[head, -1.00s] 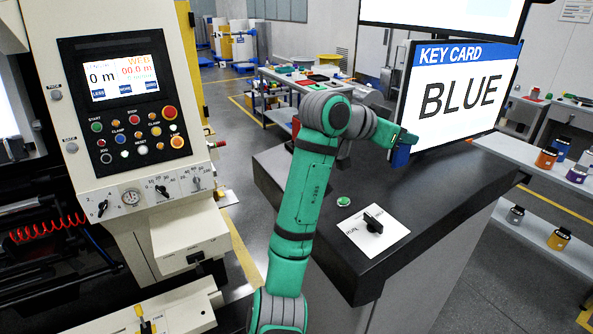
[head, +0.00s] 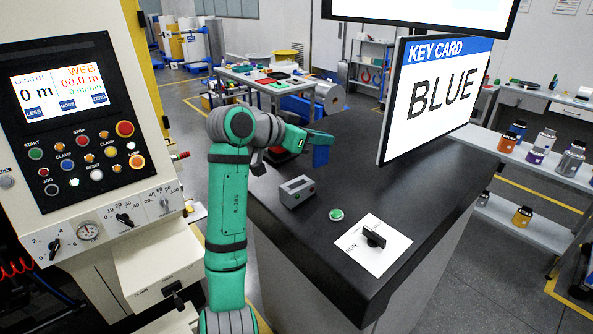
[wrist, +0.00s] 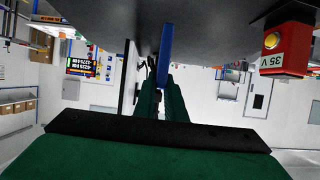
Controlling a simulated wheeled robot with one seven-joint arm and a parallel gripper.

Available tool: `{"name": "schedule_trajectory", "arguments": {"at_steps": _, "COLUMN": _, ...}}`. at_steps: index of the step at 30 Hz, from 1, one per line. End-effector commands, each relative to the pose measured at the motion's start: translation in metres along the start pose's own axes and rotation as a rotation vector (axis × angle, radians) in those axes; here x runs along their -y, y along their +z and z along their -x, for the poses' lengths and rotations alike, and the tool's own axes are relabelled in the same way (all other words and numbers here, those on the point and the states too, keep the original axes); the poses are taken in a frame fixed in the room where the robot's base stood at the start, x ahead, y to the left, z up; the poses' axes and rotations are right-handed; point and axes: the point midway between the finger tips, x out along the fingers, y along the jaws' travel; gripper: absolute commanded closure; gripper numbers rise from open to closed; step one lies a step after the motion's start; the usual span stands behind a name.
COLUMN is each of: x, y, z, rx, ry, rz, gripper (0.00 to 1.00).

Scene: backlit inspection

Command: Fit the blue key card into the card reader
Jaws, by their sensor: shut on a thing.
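The blue key card (head: 320,156) hangs below the tip of my gripper (head: 318,137), which is shut on it. It also shows in the wrist view as a thin blue strip (wrist: 166,45) between the green fingers. A small grey box with a dark slot on top, which looks like the card reader (head: 296,191), stands on the dark counter (head: 330,265). The card is above the counter, behind and to the right of the grey box, and apart from it.
A screen reading KEY CARD BLUE (head: 432,95) stands right of my gripper. A green button (head: 336,214) and a white plate with a black knob (head: 374,239) sit in front. A red box marked 35 V (wrist: 288,45) shows in the wrist view.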

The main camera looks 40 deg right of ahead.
Motion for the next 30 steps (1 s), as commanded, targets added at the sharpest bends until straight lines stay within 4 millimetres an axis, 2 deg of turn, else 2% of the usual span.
{"name": "schedule_trajectory", "arguments": {"at_steps": 1, "x": 0.009, "y": 0.008, "z": 0.006, "rx": 0.0, "ry": -0.002, "rz": 0.004, "gripper": 1.0}}
{"name": "schedule_trajectory", "arguments": {"at_steps": 7, "x": 0.025, "y": 0.041, "z": 0.01, "rx": 0.0, "ry": 0.0, "rz": 0.002, "gripper": 1.0}}
{"name": "schedule_trajectory", "arguments": {"at_steps": 17, "x": 0.034, "y": 0.061, "z": 0.011, "rx": 0.0, "ry": 0.002, "rz": 0.0, "gripper": 1.0}}
{"name": "schedule_trajectory", "arguments": {"at_steps": 21, "x": 0.042, "y": 0.081, "z": 0.012, "rx": 0.001, "ry": 0.004, "rz": 0.002, "gripper": 1.0}}
{"name": "schedule_trajectory", "arguments": {"at_steps": 25, "x": 0.041, "y": 0.099, "z": 0.003, "rx": 0.0, "ry": 0.003, "rz": 0.001, "gripper": 1.0}}
{"name": "schedule_trajectory", "arguments": {"at_steps": 30, "x": 0.041, "y": 0.103, "z": 0.001, "rx": -0.001, "ry": 0.002, "rz": -0.002, "gripper": 1.0}}
